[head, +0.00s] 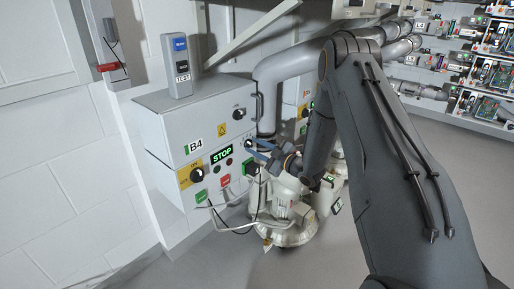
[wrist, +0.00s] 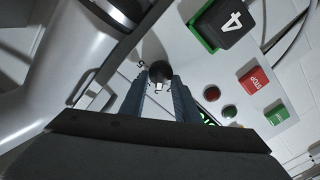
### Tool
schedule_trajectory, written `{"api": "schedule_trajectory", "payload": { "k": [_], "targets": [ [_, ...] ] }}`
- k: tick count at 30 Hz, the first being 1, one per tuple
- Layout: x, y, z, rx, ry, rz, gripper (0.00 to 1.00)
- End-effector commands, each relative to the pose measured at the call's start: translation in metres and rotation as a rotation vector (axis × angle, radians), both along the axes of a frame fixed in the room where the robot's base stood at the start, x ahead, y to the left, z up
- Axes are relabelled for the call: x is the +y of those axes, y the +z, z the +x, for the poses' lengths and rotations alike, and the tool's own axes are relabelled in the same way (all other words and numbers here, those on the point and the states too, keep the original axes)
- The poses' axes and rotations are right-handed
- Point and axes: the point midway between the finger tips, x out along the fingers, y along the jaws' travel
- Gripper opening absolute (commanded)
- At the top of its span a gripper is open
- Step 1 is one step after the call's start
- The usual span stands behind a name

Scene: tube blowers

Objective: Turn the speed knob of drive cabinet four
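Drive cabinet four is the grey box (head: 168,135) with the label B4 (head: 196,146) at left centre in the head view. Its speed knob, small and black (head: 248,143), sits at the right of the front panel, with scale numbers around it. In the wrist view the knob (wrist: 160,71) lies between my fingertips. My gripper (head: 256,148) is at the knob, its two blue-grey fingers (wrist: 160,82) parted by about the knob's width. I cannot tell whether they touch it. Fingers hide part of the scale.
The panel carries a lit STOP display (head: 221,155), a yellow-plated rotary switch (head: 197,175) and red and green buttons. Pipes and a blower (head: 285,222) are beside the cabinet; open floor lies right.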

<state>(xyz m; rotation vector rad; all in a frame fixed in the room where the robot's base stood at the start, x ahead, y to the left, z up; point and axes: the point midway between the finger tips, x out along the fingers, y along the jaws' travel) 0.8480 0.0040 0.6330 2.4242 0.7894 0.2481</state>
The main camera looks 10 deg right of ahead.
Motion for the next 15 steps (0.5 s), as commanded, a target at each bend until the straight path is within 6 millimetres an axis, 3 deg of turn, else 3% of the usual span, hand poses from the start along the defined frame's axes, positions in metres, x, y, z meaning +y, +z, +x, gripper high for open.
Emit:
{"api": "schedule_trajectory", "payload": {
  "k": [5, 15],
  "targets": [
    [-0.010, 0.000, -0.011, 0.002, -0.004, 0.000, 0.29],
    [-0.042, 0.000, -0.053, 0.001, -0.006, 0.000, 0.29]
  ]
}}
